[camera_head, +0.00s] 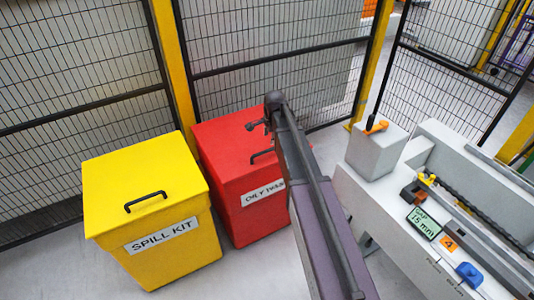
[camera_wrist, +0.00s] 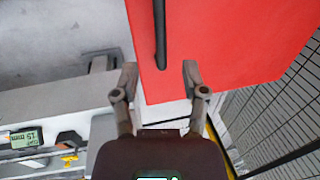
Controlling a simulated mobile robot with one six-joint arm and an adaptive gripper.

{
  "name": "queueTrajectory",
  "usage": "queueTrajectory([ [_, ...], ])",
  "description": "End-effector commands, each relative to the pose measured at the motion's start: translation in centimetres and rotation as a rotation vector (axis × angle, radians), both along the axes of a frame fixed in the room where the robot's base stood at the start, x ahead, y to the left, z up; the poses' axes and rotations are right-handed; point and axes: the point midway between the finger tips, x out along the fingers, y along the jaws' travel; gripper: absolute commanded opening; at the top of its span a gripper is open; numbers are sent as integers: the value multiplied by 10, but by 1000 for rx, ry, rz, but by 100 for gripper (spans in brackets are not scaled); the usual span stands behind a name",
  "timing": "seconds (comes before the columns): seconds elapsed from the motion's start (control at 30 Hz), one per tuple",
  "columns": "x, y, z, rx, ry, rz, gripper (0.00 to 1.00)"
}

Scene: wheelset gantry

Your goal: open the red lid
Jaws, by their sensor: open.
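The red lid (camera_head: 222,138) sits shut on the red bin (camera_head: 236,205), whose label is partly hidden by my arm. The lid's black handle (camera_head: 260,154) shows at its front, partly behind my arm. In the wrist view the lid (camera_wrist: 230,45) fills the upper right, and the dark handle (camera_wrist: 160,35) runs down from the top edge. My gripper (camera_wrist: 160,78) is open and empty, with the near end of the handle just ahead of the gap between its fingers. In the head view my gripper (camera_head: 257,125) is over the lid; its height above it is unclear.
A yellow spill kit bin (camera_head: 150,225) stands close on the left. A mesh fence (camera_head: 90,75) with yellow posts runs behind the bins. A grey machine bench (camera_head: 430,215) with a display (camera_head: 423,222) and a box with an orange-topped lever stands on the right.

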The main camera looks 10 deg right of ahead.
Motion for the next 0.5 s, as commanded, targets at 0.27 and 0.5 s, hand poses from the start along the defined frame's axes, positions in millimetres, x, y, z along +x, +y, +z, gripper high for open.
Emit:
queueTrajectory([
  [0.27,4,1,-25,0,0,0,57],
  [0.5,8,2,-43,0,0,-1,57],
])
